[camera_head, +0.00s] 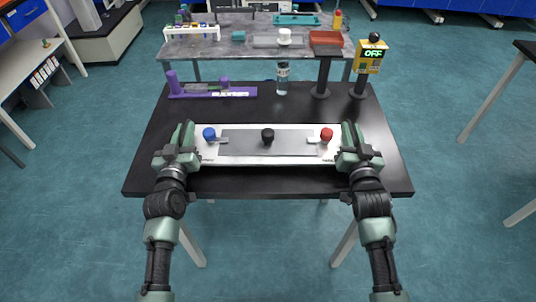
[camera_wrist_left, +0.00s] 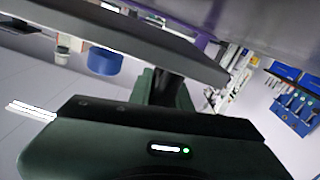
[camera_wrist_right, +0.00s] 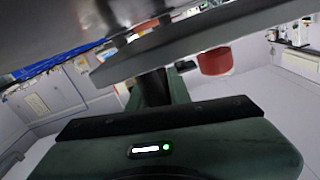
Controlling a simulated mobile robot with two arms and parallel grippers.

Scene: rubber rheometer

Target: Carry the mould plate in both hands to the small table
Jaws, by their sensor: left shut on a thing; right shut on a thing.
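The mould plate (camera_head: 236,143) is a long light plate with a grey middle panel. It carries a blue knob (camera_head: 209,134) at the left, a black knob (camera_head: 268,136) in the middle and a red knob (camera_head: 327,135) at the right. My left gripper (camera_head: 183,147) is shut on its left end and my right gripper (camera_head: 354,147) on its right end. The plate looks level, over the front half of a black table (camera_head: 290,183); I cannot tell whether it touches the top. The fingertips are mostly hidden in both wrist views.
A grey bench (camera_head: 215,46) with a tube rack stands behind. Floor is open either side.

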